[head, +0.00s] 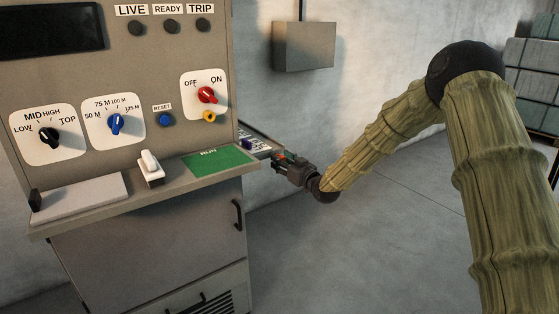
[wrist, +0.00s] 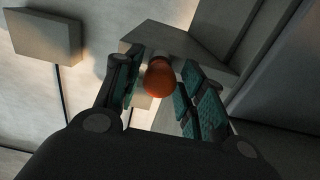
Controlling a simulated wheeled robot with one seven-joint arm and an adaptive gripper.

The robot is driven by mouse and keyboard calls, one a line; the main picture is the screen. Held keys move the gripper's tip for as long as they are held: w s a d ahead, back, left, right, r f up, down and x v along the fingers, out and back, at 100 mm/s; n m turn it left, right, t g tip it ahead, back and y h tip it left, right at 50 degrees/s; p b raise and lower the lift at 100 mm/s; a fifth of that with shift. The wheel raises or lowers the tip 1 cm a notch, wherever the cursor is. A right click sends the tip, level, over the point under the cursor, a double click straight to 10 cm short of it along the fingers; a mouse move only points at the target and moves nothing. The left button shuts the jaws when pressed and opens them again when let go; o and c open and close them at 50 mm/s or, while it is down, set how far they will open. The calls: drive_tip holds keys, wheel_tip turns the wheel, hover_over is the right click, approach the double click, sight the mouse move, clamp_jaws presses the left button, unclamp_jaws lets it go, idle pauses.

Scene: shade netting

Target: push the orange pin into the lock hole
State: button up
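In the wrist view the orange pin (wrist: 159,78) shows as a rounded orange end between the two fingers of my gripper (wrist: 160,92). The fingers stand apart on either side of it, with a narrow gap at the left; firm contact is not visible. In the head view my gripper (head: 279,162) is at the right end of the console, beside a small side shelf, with a bit of orange at its fingers. A yellow-orange ring (head: 209,117) below the red OFF/ON knob (head: 207,95) on the console face looks like the lock hole.
The side shelf (head: 262,140) holds a small dark blue item (head: 247,143). A green mat (head: 219,162) and a white switch (head: 150,166) are on the console ledge. A grey wall box (head: 304,46) hangs behind. The floor at right is open.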

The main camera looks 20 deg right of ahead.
clamp_jaws()
drive_tip(key=shift+v, duration=0.8)
idle(0.4)
drive_tip(key=shift+p+v, duration=0.4)
drive_tip(key=shift+v, duration=1.45)
drive_tip(key=shift+p+v, duration=0.35)
drive_tip(key=shift+v, duration=1.65)
